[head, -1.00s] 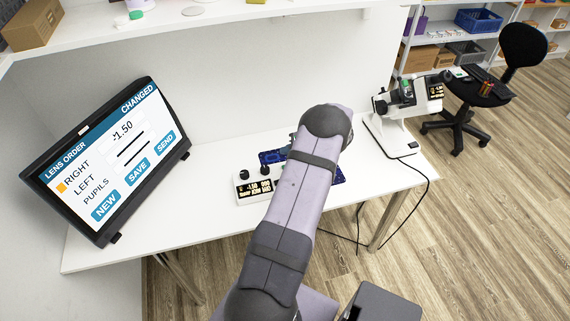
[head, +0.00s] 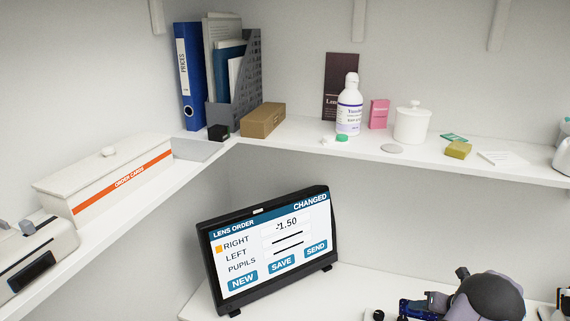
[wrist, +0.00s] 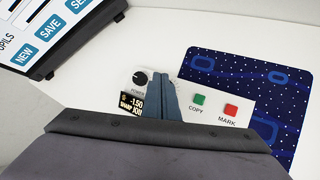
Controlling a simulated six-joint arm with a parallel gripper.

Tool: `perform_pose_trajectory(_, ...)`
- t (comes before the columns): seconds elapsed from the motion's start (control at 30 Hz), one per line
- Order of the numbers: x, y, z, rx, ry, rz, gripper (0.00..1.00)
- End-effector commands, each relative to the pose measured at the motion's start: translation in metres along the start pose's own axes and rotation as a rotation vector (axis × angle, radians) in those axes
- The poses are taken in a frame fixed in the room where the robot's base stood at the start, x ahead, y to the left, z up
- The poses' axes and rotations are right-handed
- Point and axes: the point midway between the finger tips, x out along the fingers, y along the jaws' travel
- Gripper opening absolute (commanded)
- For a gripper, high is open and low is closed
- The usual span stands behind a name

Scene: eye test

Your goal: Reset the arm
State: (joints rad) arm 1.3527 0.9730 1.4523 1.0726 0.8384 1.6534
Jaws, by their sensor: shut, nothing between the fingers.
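My gripper (wrist: 166,90) shows in the wrist view with its blue-grey fingers together and nothing between them. It is over a white control box (wrist: 205,108) with a dark knob, a small display reading -1.50, a green COPY button (wrist: 198,99) and a red MARK button (wrist: 231,110). The fingers hide part of the box, and I cannot tell whether they touch it. In the head view my dark, rounded arm joint (head: 487,298) shows at the bottom right; the fingers are not clearly seen there.
A screen (head: 270,248) headed LENS ORDER stands on the white desk (head: 350,290), with -1.50 beside RIGHT and CHANGED at its top. A dark blue patterned mat (wrist: 290,85) lies right of the box. Shelves above hold a white bottle (head: 349,108), a lidded jar (head: 411,126) and a long ORDER CARDS box (head: 108,180).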

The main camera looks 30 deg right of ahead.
Motion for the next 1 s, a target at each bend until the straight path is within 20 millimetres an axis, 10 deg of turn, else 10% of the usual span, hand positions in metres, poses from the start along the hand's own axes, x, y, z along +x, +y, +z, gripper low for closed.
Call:
perform_pose_trajectory(0.27, 0.021, 0.176, -0.026, -0.8, 0.261, 0.177, 0.0)
perform_pose_trajectory(0.5, -0.006, 0.315, -0.106, -1.695, 0.443, 0.459, 0.0)
perform_pose_trajectory(0.83, -0.082, 0.396, -0.228, -2.89, 0.499, 0.993, 0.0)
perform_pose_trajectory(0.87, -0.088, 0.398, -0.235, 2.885, -0.479, -1.009, 0.0)
perform_pose_trajectory(1.0, -0.108, 0.399, -0.261, 2.558, -0.358, -0.956, 0.0)
